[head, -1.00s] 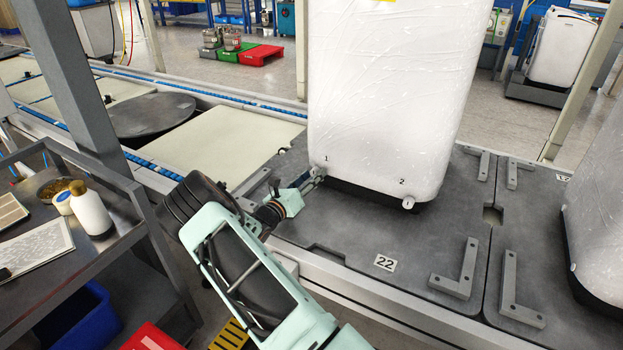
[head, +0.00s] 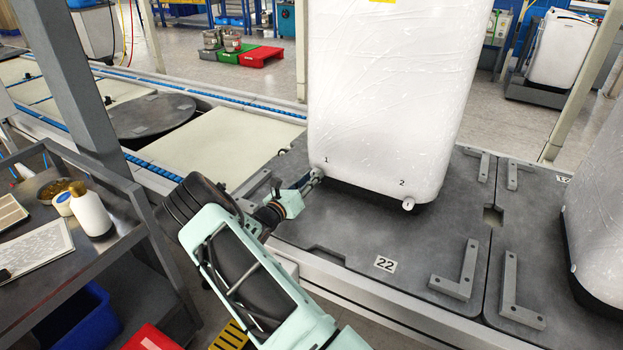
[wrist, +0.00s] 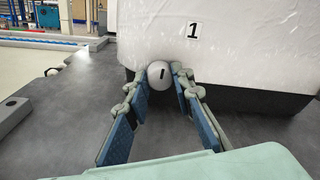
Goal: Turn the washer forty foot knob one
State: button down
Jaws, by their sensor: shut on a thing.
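The white washer (head: 385,90) stands wrapped in film on a dark platform. In the head view my gripper (head: 311,181) reaches the washer's near left bottom corner, and the fingers partly cover the knob. Foot knob two (head: 408,203) shows at the right bottom corner under the label "2".
The dark platform (head: 340,235) carries the number 22 and metal corner brackets (head: 458,272). Another white washer (head: 598,210) stands at the right edge. A metal cart (head: 115,225) with a white bottle (head: 90,208) is at the left.

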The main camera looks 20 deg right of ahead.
jog(key=m, duration=0.5)
jog(key=shift+m+y+b, duration=0.3)
jog(key=shift+m+b, duration=0.1)
jog(key=m+b, duration=0.1)
jog(key=m, duration=0.3)
jog(key=shift+a+m, duration=0.1)
jog(key=shift+m, duration=0.2)
jog(key=c, duration=1.7)
grip_release()
jog(key=shift+o, duration=0.2)
jog(key=v, duration=1.2)
jog(key=shift+s+r, duration=0.1)
jog(key=shift+r, duration=0.05)
jog(key=shift+m, duration=0.3)
